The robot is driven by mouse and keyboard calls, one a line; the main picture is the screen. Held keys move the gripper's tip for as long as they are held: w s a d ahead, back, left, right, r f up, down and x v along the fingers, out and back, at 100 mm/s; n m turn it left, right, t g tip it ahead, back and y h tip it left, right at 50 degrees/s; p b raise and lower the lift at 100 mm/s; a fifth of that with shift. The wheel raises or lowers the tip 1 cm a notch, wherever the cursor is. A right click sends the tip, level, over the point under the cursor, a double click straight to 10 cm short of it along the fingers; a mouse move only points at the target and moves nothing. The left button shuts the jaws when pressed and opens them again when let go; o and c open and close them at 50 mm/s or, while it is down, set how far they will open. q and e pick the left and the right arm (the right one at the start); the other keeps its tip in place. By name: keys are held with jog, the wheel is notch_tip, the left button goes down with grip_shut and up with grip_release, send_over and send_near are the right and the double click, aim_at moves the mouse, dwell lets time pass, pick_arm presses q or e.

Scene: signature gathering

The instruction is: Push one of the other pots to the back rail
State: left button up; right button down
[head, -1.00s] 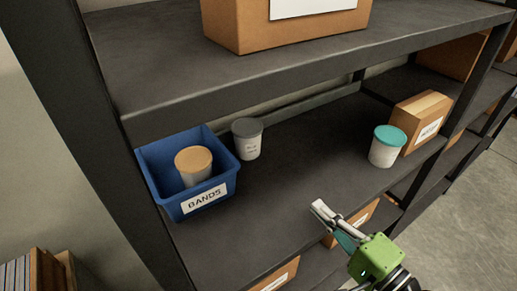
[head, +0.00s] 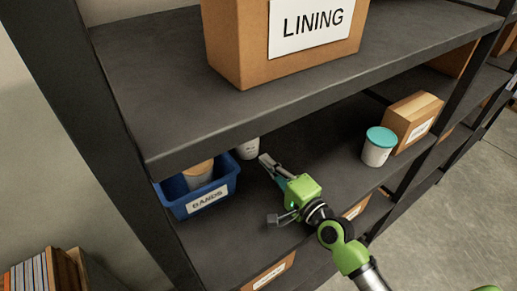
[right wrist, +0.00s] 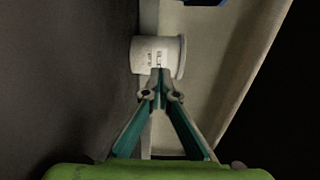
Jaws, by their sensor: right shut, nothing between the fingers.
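A white pot (head: 249,149) with dark lettering stands deep on the middle shelf, right of the blue bin. The upper shelf's edge hides its lid in the head view. My right gripper (head: 266,161) is shut and empty, its fingertips just in front of this pot. The right wrist view shows the pot (right wrist: 150,54) right at the fingertips (right wrist: 160,72); I cannot tell whether they touch. A teal-lidded pot (head: 378,148) stands farther right. A tan-lidded pot (head: 199,173) is inside the blue BANDS bin (head: 207,201). My left gripper is not in view.
A cardboard box (head: 412,121) stands beside the teal-lidded pot. The upper shelf (head: 180,100) overhangs the back of the middle shelf and carries a LINING box (head: 235,50). The middle shelf (head: 325,150) is clear between my gripper and the teal-lidded pot.

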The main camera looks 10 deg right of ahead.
aim_at(252, 147)
jog(key=x, duration=0.4)
jog(key=shift+w+p, duration=0.15)
jog(key=shift+p, duration=0.25)
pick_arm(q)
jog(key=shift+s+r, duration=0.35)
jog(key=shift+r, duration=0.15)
pick_arm(e)
jog(key=shift+w+a, duration=0.1)
jog(key=shift+x, duration=1.15)
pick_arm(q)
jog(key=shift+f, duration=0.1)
pick_arm(e)
jog(key=shift+s, duration=0.2)
